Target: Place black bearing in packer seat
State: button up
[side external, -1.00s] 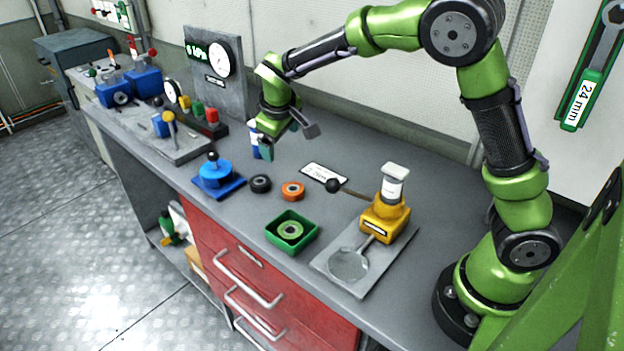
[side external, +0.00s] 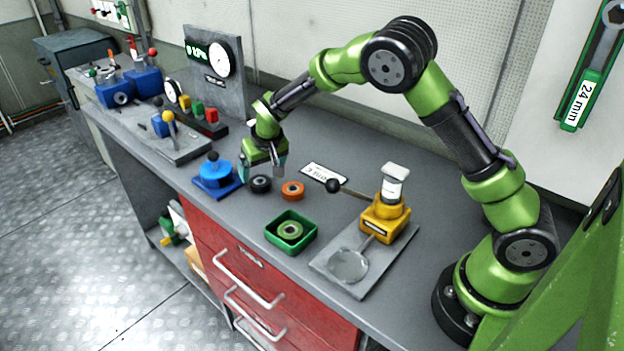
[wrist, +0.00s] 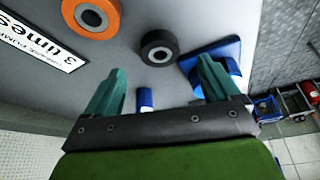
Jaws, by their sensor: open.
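The black bearing (side external: 260,184), a dark ring, lies flat on the grey bench between a blue knobbed device and the orange ring. It shows in the wrist view (wrist: 159,38) beyond the fingertips. My gripper (side external: 266,166) is open and empty, above and just behind the bearing; its two teal fingers (wrist: 160,72) are spread apart. The blue device (side external: 213,174) on a blue base stands left of the bearing. A yellow device (side external: 384,222) with a black-ball lever stands right on a grey plate with a round dish. I cannot tell which device is the packer.
The orange ring (side external: 293,190) lies right of the bearing. A white label plate (side external: 324,174) lies behind. A blue-white cylinder (wrist: 145,99) shows between my fingers in the wrist view.

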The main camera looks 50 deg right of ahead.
aim_at(259, 180)
jog(key=x, duration=0.5)
jog(key=shift+w+f, duration=0.1)
jog(key=c, duration=1.2)
jog(key=shift+c, duration=0.4)
